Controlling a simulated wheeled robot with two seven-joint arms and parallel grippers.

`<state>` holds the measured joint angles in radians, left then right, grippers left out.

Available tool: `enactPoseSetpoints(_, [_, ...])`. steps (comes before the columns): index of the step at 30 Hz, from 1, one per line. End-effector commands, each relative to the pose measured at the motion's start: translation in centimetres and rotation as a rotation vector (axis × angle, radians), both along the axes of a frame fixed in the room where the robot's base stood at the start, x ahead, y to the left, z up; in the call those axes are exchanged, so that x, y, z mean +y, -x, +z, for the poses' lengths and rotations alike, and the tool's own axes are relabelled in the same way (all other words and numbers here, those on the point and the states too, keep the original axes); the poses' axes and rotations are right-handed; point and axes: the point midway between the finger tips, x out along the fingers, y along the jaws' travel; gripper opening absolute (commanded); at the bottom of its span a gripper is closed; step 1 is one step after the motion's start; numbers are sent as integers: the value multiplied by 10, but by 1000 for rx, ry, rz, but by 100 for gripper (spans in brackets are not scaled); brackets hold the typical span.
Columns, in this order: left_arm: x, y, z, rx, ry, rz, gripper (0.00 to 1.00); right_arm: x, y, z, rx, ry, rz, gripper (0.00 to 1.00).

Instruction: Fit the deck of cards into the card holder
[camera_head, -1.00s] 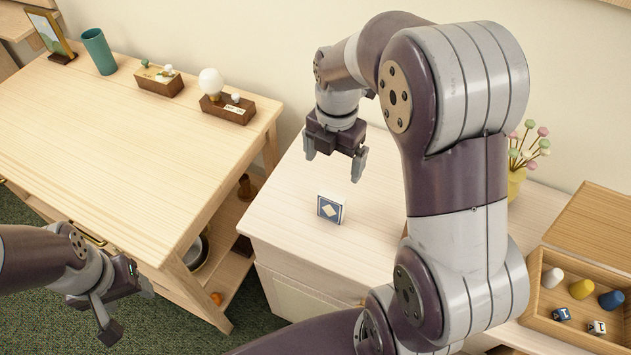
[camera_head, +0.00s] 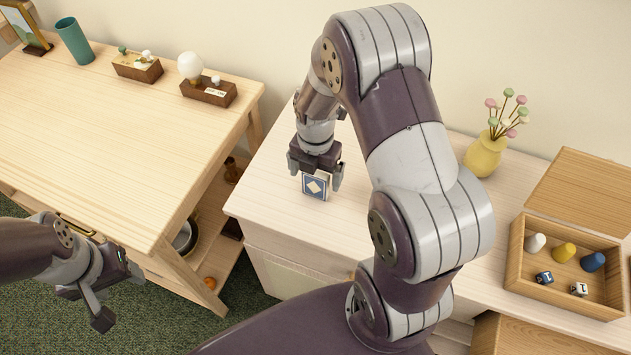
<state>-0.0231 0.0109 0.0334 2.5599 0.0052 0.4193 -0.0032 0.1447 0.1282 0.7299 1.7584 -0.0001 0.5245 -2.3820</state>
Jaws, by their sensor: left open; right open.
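The deck of cards (camera_head: 314,187), a small blue-and-white box with a white diamond, stands upright on the pale cabinet top. My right gripper (camera_head: 315,174) is right above and around it, with one finger on each side; the jaws are open, and I cannot tell whether they touch it. My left gripper (camera_head: 120,291) is open and empty, low at the left beside the wooden table. An open wooden box (camera_head: 515,252) at the right holds pegs and dice; I cannot tell whether it is the card holder.
The pale wooden table (camera_head: 110,140) at the left carries a teal cup (camera_head: 74,42) and small ornaments along its back. A yellow vase (camera_head: 484,154) stands behind the wooden box. The cabinet top around the deck is mostly clear.

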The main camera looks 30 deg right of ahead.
Motion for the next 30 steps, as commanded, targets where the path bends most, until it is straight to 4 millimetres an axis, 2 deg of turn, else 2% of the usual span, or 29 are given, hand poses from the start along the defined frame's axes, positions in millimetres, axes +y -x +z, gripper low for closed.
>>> enactPoseSetpoints(1, [0, 0, 0, 0, 0, 0, 61, 0, 0, 0, 0, 0, 0, 89])
enactPoseSetpoints(3, [0, 0, 0, 0, 0, 0, 61, 0, 0, 0, 0, 0, 0, 66])
enactPoseSetpoints(6, [0, 0, 0, 0, 0, 0, 61, 0, 0, 0, 0, 0, 0, 38])
enactPoseSetpoints(17, [0, 0, 0, 0, 0, 0, 61, 0, 0, 6, -1, 0, 0, 38])
enactPoseSetpoints(23, [0, 0, -2, 0, 0, 0, 61, 0, -1, 39, -6, 1, 0, 38])
enactPoseSetpoints(30, [0, 0, -5, 0, 0, 0, 61, -34, 40, 72, -3, 0, -6, 38])
